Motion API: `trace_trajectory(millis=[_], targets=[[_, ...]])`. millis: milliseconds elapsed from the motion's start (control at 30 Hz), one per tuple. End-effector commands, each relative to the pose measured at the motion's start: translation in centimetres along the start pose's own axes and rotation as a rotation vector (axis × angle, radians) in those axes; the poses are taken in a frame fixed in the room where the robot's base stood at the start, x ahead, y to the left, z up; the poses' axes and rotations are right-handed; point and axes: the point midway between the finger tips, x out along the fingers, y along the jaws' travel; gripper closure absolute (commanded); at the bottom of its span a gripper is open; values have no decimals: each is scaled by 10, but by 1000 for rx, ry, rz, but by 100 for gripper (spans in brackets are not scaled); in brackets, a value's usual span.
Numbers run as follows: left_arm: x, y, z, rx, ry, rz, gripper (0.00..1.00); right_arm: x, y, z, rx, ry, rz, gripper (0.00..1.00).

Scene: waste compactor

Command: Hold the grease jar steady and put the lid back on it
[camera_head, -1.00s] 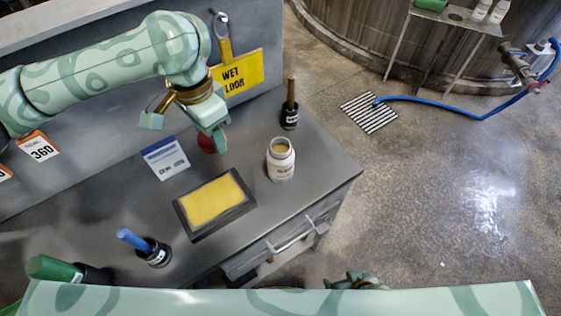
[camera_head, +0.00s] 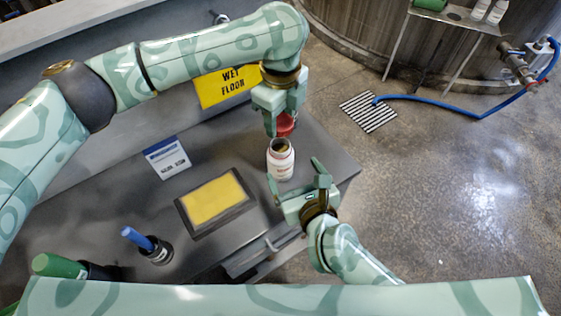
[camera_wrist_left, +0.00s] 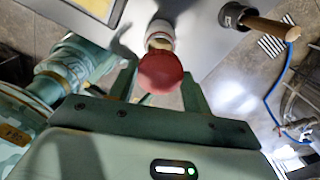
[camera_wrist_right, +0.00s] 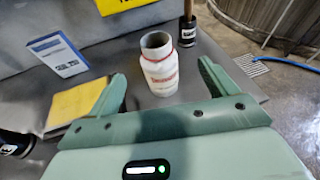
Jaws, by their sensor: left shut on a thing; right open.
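The white grease jar (camera_head: 281,163) with red lettering stands upright and uncovered on the grey bench, and it also shows in the right wrist view (camera_wrist_right: 159,66). My left gripper (camera_head: 283,118) is shut on the red lid (camera_head: 287,124), held above and just behind the jar's mouth. In the left wrist view the lid (camera_wrist_left: 161,74) is between the fingers and hides part of the jar (camera_wrist_left: 160,34). My right gripper (camera_head: 296,180) is open at the jar's front side. In the right wrist view the jar stands ahead, between the open fingers (camera_wrist_right: 160,85), without visible contact.
A yellow sponge in a dark tray (camera_head: 240,212) lies left of the jar. A wooden-handled pot (camera_wrist_right: 187,33) stands behind the jar. A blue-handled pot (camera_head: 157,254) is at the front left.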

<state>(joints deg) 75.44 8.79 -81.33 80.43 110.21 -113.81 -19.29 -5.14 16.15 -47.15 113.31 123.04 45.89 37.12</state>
Motion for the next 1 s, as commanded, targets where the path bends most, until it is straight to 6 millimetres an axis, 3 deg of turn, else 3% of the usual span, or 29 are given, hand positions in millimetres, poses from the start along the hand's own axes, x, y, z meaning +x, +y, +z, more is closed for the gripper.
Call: trace_trajectory(millis=[133,567,1000], targets=[[0,-1,-1,11,-1,0,72,0,5,-14,84,72,8,15],[0,-1,-1,9,0,0,72,8,4,-14,83,72,6,15],[0,0,-1,9,0,0,72,86,5,-19,81,71,6,15]])
